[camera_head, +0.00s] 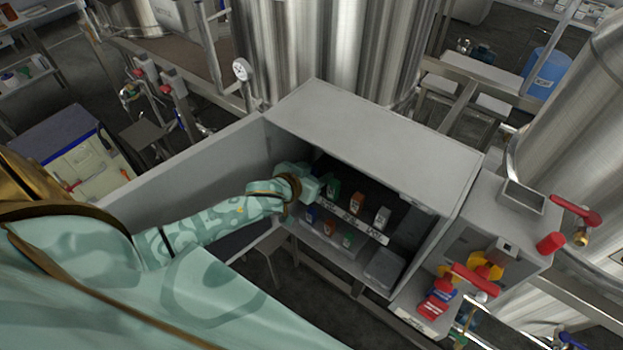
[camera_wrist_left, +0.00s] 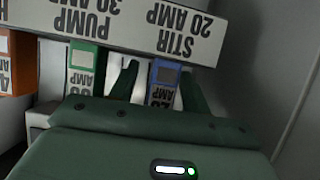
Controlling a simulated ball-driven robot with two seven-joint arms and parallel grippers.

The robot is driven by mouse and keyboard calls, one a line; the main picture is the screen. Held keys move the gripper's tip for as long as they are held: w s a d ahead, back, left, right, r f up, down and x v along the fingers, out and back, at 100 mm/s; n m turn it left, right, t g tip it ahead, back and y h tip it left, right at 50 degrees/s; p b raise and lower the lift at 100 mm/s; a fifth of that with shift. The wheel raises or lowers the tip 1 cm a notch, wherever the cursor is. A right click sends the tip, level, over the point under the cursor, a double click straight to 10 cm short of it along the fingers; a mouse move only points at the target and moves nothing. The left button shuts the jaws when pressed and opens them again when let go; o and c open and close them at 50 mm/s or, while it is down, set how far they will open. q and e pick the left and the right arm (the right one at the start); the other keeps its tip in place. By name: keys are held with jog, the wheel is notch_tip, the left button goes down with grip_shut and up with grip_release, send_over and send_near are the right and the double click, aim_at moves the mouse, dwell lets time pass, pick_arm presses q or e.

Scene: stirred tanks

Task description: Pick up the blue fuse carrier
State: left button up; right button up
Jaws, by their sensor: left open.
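The blue fuse carrier (camera_wrist_left: 163,82) shows in the left wrist view, with a blue top and a pale label ending in "AMP". It sits beside the upside-down "STIR 20 AMP" strip (camera_wrist_left: 180,28). My left gripper (camera_head: 318,186) is open inside the grey cabinet, at the left end of the upper row. In the left wrist view its two dark green fingers stand on either side of the blue carrier; contact cannot be told. In the head view the gripper hides this carrier. Another blue piece (camera_head: 310,214) shows in the lower row. My right gripper is not in view.
A green carrier (camera_wrist_left: 83,68) stands close beside one finger, then an orange one (camera_wrist_left: 14,62). The cabinet (camera_head: 385,125) encloses the arm, its door (camera_head: 190,178) open at left. A lower row holds an orange piece (camera_head: 329,227) and a green piece (camera_head: 347,239).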

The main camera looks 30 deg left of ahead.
pick_arm(q)
grip_shut()
jog(key=shift+r, duration=0.15)
